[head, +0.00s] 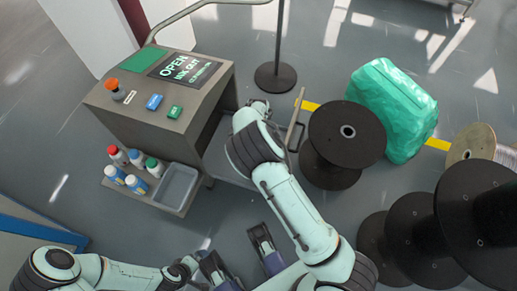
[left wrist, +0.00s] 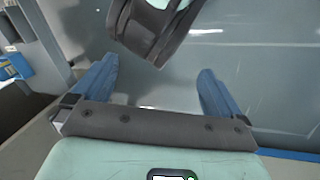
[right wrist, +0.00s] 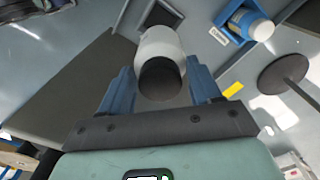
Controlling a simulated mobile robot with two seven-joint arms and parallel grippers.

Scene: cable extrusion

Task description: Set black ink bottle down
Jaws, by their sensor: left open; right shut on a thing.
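The black ink bottle (right wrist: 162,45), white with a black cap, is between the fingers of my right gripper (right wrist: 159,68) in the right wrist view. The gripper is shut on it, and the cap faces the camera. In the head view my right arm reaches to the right side of the ink machine (head: 165,85); its fingers and the held bottle are hidden there. My left gripper (head: 237,246) is open and empty over the floor near the bottom of the head view. Several other bottles (head: 117,155) stand on the machine's low front shelf, beside an empty grey tray (head: 177,187).
The machine's screen reads "OPEN INK OUT". The right wrist view shows a bottle (right wrist: 262,28) in a blue holder (right wrist: 235,22). A black post base (head: 275,76), a black spool (head: 345,140) and a green wrapped bundle (head: 393,108) stand to the right. More spools (head: 420,235) are at lower right.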

